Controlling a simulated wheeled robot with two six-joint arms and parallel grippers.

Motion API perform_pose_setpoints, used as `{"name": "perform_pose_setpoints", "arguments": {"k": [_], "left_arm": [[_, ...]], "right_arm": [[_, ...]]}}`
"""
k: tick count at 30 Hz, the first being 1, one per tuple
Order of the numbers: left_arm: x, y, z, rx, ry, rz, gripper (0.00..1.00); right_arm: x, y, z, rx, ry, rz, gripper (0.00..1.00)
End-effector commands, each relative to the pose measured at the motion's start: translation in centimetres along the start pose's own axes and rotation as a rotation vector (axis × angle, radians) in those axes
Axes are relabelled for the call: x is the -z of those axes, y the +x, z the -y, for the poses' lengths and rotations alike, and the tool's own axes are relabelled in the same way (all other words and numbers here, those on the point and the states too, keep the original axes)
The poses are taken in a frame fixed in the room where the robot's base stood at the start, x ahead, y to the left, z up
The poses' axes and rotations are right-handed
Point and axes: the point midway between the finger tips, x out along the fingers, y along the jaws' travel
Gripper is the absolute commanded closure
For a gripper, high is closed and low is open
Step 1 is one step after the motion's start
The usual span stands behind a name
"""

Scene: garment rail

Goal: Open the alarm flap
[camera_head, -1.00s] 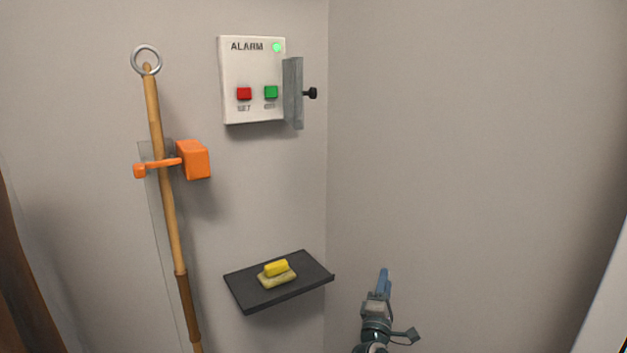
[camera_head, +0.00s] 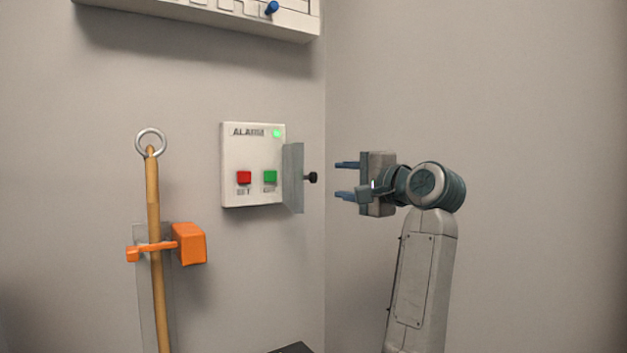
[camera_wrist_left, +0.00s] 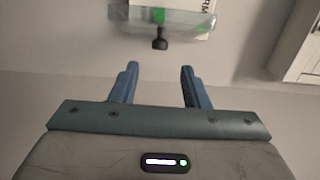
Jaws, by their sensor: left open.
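The white alarm box (camera_head: 253,152) is on the wall, with a red button (camera_head: 244,177), a green button (camera_head: 270,177) and a lit green lamp (camera_head: 277,133). A black knob (camera_head: 312,178) sticks out from the flap's right side. My left gripper (camera_head: 347,179) is open and empty, right of the knob and apart from it, fingers pointing at it. In the left wrist view the knob (camera_wrist_left: 160,40) lies beyond the open fingertips (camera_wrist_left: 159,72), roughly centred between them.
A wooden pole (camera_head: 155,220) with a ring hangs in an orange holder (camera_head: 189,243) left of the box. A white panel (camera_head: 230,15) juts out above. A dark shelf (camera_head: 292,348) shows at the bottom edge. The wall right of my arm is bare.

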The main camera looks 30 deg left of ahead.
Motion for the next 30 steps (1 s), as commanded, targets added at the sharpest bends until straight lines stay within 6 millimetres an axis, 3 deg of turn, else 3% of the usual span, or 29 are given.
{"name": "perform_pose_setpoints", "arguments": {"k": [5,18,30], "left_arm": [[-0.1,2.0,0.2,0.000,0.001,0.004,0.58],[-0.1,9.2,0.2,0.002,0.004,0.004,0.58],[0.0,10.7,0.0,0.001,0.003,0.001,0.58]], "right_arm": [[-1.1,0.8,-0.1,0.000,0.002,0.007,0.70],[-6.5,3.7,-0.2,0.000,0.007,0.021,0.70],[-7.7,4.3,-0.2,0.000,0.008,0.021,0.70]]}}
